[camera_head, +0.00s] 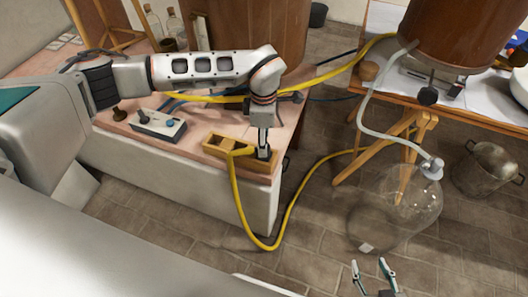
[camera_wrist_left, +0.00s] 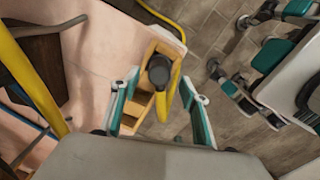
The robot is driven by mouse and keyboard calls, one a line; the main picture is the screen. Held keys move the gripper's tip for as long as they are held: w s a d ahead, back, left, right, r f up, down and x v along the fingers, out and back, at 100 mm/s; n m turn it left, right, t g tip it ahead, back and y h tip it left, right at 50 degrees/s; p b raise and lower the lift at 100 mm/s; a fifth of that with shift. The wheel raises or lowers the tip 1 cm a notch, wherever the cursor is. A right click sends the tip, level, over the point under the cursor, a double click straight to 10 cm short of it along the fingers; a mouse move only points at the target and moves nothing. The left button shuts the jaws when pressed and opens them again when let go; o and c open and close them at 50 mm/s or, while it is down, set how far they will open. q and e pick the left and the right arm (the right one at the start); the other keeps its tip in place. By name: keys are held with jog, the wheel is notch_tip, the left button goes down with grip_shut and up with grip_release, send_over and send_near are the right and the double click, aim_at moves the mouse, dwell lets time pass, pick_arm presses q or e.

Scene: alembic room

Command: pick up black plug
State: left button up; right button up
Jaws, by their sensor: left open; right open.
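The black plug (camera_wrist_left: 159,71) stands in the wooden box (camera_wrist_left: 166,50) at its far end, seen from above in the left wrist view. My left gripper (camera_wrist_left: 160,106) is open, with one teal-padded finger on each side of the box and the plug ahead between them. In the head view my left gripper (camera_head: 263,146) points down at the right end of the box (camera_head: 216,142), and the plug is largely hidden there. I cannot tell whether the fingers touch anything. My right gripper (camera_head: 375,272) is open and empty at the bottom of the head view, away from the box.
A yellow hose (camera_head: 237,196) runs from the box over the bench edge. A glass flask (camera_head: 395,205) and a metal pot (camera_head: 487,168) stand right.

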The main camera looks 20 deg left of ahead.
pick_arm(q)
notch_tip(320, 180, down, 3)
jog(key=shift+f, duration=0.1)
jog(key=shift+w+f, duration=0.1)
jog(key=c, duration=1.2)
jog(key=shift+c, duration=0.2)
notch_tip(320, 180, up, 20)
jog(key=p, duration=0.2)
